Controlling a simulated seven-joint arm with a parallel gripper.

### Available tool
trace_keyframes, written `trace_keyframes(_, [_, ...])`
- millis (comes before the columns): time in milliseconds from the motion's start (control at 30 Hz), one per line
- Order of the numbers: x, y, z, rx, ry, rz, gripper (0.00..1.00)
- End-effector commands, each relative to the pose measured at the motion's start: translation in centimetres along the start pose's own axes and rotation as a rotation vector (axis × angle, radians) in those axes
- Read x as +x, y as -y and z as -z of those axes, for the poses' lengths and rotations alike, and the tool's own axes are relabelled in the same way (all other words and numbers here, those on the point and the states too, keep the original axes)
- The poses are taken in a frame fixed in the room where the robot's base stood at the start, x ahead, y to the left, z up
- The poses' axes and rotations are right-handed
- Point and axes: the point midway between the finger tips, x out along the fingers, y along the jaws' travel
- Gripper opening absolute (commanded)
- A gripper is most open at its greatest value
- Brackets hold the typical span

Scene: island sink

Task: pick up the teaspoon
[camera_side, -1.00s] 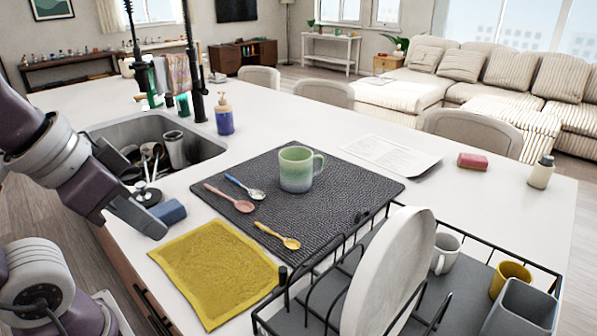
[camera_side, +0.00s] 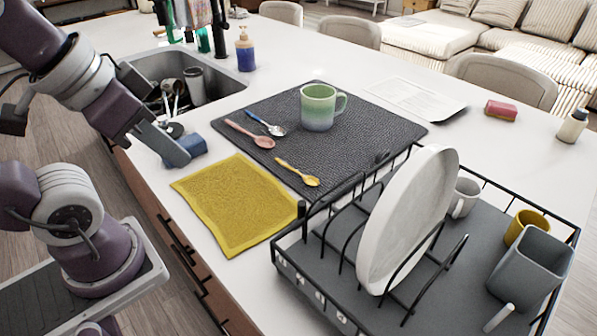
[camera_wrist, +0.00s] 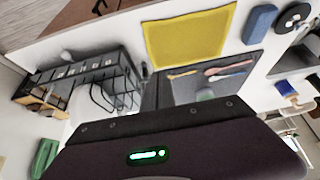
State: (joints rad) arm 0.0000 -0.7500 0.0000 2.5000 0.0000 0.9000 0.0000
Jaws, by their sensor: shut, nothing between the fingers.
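Three spoons lie apart on the dark drying mat (camera_side: 370,123): a pink one (camera_side: 263,141), one with a blue handle and pale bowl (camera_side: 277,130), and a yellow one (camera_side: 310,181). I cannot tell which is meant by the teaspoon. A green-and-blue mug (camera_side: 317,107) stands beside them. My gripper (camera_side: 181,160) is shut and empty, left of the mat, near a blue sponge (camera_side: 196,146) and apart from the spoons. In the wrist view the yellow spoon (camera_wrist: 182,75) lies at the mat's left; my fingertips do not show there.
A yellow cloth (camera_side: 235,205) lies in front of the mat. A black dish rack (camera_side: 290,262) with a large white plate (camera_side: 400,225) stands at right front. The sink (camera_side: 222,84) is at back left. A paper sheet (camera_side: 415,98) lies behind the mat.

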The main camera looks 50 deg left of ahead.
Motion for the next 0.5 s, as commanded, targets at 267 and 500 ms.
trace_keyframes(267, [0.00, 0.00, 0.00, 0.000, 0.000, 0.000, 0.14])
trace_keyframes(500, [0.00, 0.00, 0.00, 0.000, 0.000, 0.000, 0.38])
